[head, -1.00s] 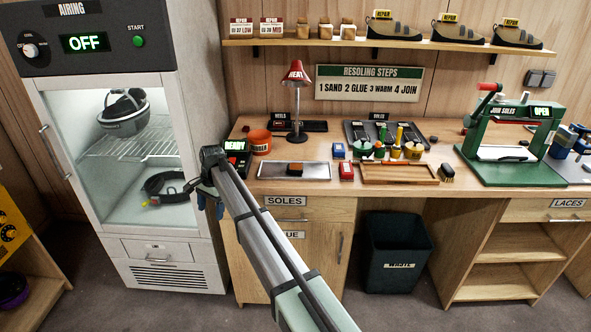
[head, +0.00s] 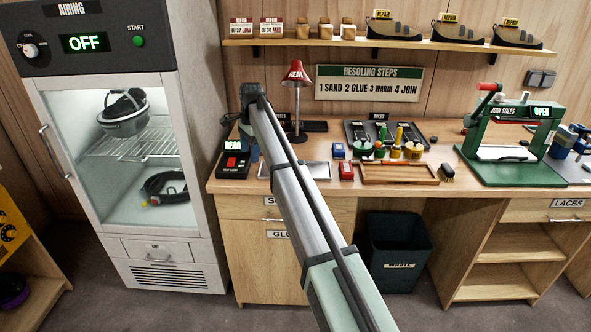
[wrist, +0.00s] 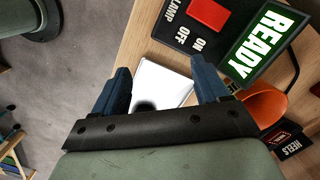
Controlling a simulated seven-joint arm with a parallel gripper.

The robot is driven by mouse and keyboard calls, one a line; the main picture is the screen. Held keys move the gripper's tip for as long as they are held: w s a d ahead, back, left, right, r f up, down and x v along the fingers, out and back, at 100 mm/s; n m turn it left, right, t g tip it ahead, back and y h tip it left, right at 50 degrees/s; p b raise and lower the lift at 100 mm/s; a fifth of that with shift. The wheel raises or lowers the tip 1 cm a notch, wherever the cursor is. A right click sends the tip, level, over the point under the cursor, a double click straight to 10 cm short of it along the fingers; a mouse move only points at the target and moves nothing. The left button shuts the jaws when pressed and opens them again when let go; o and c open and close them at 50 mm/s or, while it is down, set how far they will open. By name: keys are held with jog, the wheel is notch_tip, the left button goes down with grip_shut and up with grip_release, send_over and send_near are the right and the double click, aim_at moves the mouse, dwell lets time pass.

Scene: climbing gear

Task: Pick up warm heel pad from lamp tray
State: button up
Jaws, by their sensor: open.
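The silver lamp tray (head: 320,171) lies on the bench below the red heat lamp (head: 296,76), and my arm hides its middle in the head view. In the wrist view the pale tray (wrist: 172,82) shows between my gripper's blue fingers. My gripper (wrist: 163,83) is open and empty, above the tray area. A dark blurred patch shows on the tray just past the gripper body; I cannot tell whether it is the heel pad or a shadow. The heel pad is not clearly visible in the head view, where my arm covers that spot.
The lamp switch box (head: 235,163) with a green READY display stands left of the tray. Glue pots and a red block (head: 346,171) stand to the right.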

jog(key=w+d+r+m+h, duration=0.1)
jog(key=w+d+r+m, duration=0.2)
jog(key=d, duration=0.5)
jog(key=w+d+r+m, duration=0.1)
jog(key=d+r+m, duration=0.25)
jog(key=d, duration=0.55)
jog(key=shift+m, duration=0.25)
notch_tip(320, 180, down, 8)
jog(key=shift+s+a+f, duration=0.1)
jog(key=shift+a+f, duration=0.05)
jog(key=shift+f, duration=0.1)
jog(key=shift+s+a+f, duration=0.1)
jog(key=shift+a+f, duration=0.05)
jog(key=shift+f, duration=0.75)
jog(key=shift+w+a+f, duration=0.1)
jog(key=shift+a+f, duration=0.1)
jog(key=shift+f, duration=0.75)
jog(key=shift+s+a+f, duration=0.1)
jog(key=shift+a+f, duration=0.05)
jog(key=shift+f, duration=0.75)
jog(key=c, duration=0.9)
